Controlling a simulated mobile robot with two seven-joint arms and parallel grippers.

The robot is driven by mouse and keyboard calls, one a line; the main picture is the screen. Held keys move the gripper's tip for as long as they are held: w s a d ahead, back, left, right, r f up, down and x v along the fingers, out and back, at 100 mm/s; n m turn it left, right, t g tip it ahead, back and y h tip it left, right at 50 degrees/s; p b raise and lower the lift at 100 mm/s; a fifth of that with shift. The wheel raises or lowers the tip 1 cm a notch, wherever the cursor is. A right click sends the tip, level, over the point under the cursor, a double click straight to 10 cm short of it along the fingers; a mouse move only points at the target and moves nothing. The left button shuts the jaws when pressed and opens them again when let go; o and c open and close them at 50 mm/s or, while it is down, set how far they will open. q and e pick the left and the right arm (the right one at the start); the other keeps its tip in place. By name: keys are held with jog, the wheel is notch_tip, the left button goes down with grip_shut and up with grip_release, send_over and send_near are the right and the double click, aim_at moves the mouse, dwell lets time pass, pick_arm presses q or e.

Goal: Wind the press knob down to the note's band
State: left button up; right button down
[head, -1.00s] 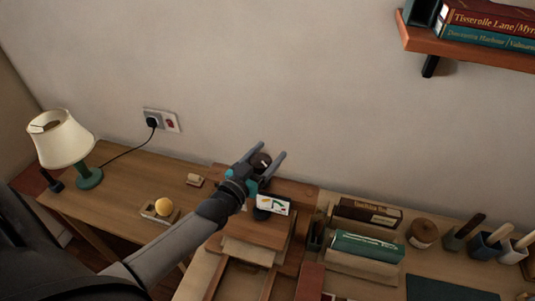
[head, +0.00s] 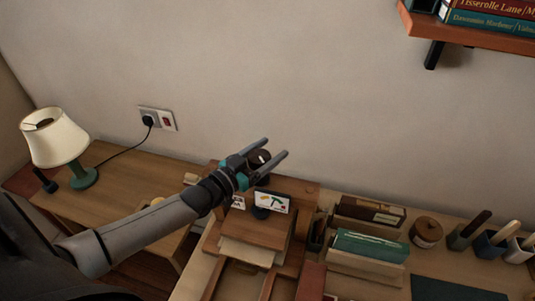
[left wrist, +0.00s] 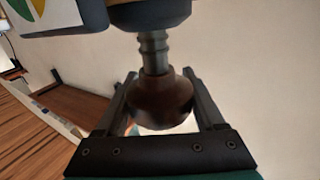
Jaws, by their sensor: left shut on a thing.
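The press knob (left wrist: 160,100) is dark brown and rounded, on a threaded grey spindle (left wrist: 153,52) in the left wrist view. In the head view the knob (head: 261,158) shows between the fingers of my left gripper (head: 275,149). The left gripper is shut on the knob, with one finger along each side. The note (head: 271,202), a white card with coloured marks, stands just below the gripper at the wooden press (head: 258,229). Which mark is the band is too small to tell. My right gripper is not in view.
A cream lamp (head: 57,140) stands on the left desk. Books in a rack (head: 368,241), a brown jar (head: 425,232) and several brush pots (head: 489,243) stand to the right. A bookshelf (head: 475,36) is on the wall above. The wall lies close behind the gripper.

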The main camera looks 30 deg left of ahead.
pick_arm(q)
jog(key=shift+r, duration=0.15)
jog(key=o, duration=1.4)
jog(key=shift+c, duration=0.2)
jog(key=v, duration=1.5)
jog(key=shift+p, duration=0.45)
jog(key=shift+s, duration=0.1)
